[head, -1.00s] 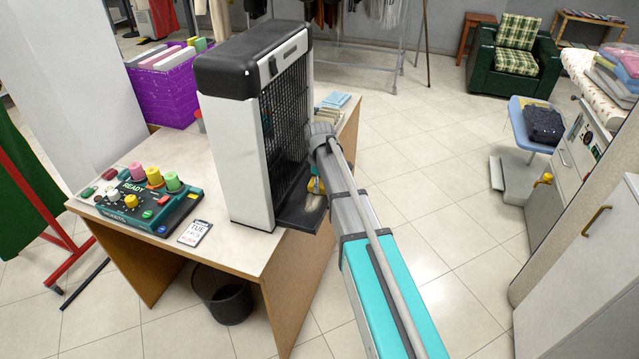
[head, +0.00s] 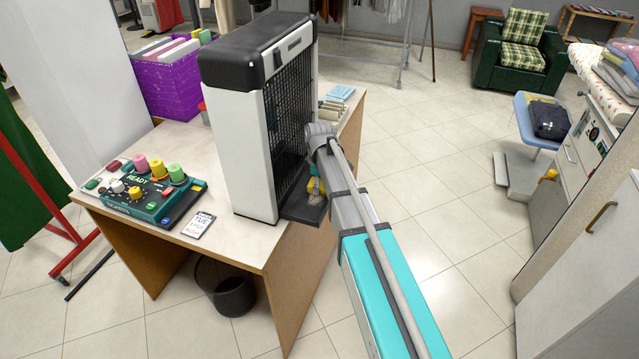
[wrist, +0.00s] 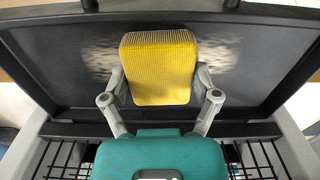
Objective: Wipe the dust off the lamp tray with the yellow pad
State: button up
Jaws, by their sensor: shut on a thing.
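The lamp tray (wrist: 75,88) is a dark, rimmed tray at the foot of the white and black lamp unit (head: 240,130); it also shows in the head view (head: 298,208). Pale dust lies on it in the wrist view, in patches left (wrist: 98,62) and right (wrist: 218,56) of the pad. My gripper (wrist: 160,88) is shut on the yellow pad (wrist: 160,60), one finger on each side. The pad is over the middle of the tray and hides the surface behind it. I cannot tell whether it touches the tray. In the head view my arm partly hides the gripper.
The desk (head: 190,150) bears a teal control box (head: 150,192), a calendar card (head: 198,224) and a purple crate (head: 180,88). A dark bin (head: 232,292) stands below. The floor right of the desk is clear up to the blue-topped stand (head: 528,118).

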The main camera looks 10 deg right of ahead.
aim_at(316, 197)
jog(key=shift+s, duration=0.2)
jog(key=shift+s+a, duration=0.45)
jog(key=shift+s, duration=0.25)
jog(key=shift+s+a, duration=0.4)
jog(key=shift+s, duration=0.25)
jog(key=shift+s, duration=0.1)
jog(key=shift+s+a+f, duration=0.1)
jog(key=shift+s+a, duration=0.35)
jog(key=shift+s, duration=0.3)
jog(key=shift+s+a, duration=0.4)
jog(key=shift+s, duration=0.35)
jog(key=shift+w+d, duration=0.1)
jog(key=shift+w, duration=0.05)
jog(key=shift+w+d, duration=0.4)
jog(key=shift+w, duration=0.35)
jog(key=shift+w+d, duration=0.4)
jog(key=shift+w, duration=0.3)
jog(key=shift+w, duration=0.1)
